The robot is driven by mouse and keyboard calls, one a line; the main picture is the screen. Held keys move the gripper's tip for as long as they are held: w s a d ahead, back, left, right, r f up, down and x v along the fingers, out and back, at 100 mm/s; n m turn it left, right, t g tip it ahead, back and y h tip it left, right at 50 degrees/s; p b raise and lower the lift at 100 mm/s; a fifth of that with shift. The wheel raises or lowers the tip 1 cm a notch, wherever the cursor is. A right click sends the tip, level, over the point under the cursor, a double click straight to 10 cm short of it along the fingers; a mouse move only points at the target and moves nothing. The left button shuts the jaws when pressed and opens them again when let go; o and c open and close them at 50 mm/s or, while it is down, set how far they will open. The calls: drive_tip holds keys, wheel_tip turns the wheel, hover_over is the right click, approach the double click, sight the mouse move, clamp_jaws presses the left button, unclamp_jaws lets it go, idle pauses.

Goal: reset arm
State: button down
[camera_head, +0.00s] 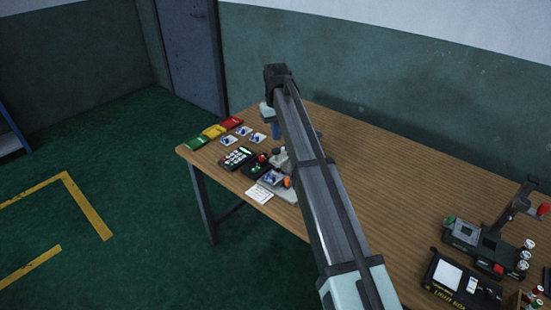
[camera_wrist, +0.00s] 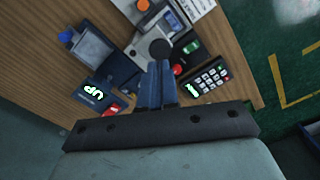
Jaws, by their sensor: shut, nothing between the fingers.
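My gripper (camera_wrist: 160,85) shows in the wrist view with its blue fingers together and nothing between them. It points down over the machine at the table's far left end. A dark round knob (camera_wrist: 160,48) lies just beyond the fingertips in that view; I cannot tell how much height separates them. In the head view my arm reaches from the lower right toward the upper left, and my gripper (camera_head: 275,130) is partly hidden behind it. The arm also hides part of the machine with the orange knob (camera_head: 287,182).
The wooden table (camera_head: 400,180) is clear in the middle. A keypad (camera_head: 238,157), a joystick box (camera_head: 258,166), a white sheet (camera_head: 260,194), and green (camera_head: 196,143), yellow (camera_head: 214,131) and red (camera_head: 231,122) trays crowd the left end. A light box (camera_head: 455,282) and another device (camera_head: 480,240) stand at right.

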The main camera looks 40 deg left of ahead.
drive_tip(key=shift+r, duration=0.4)
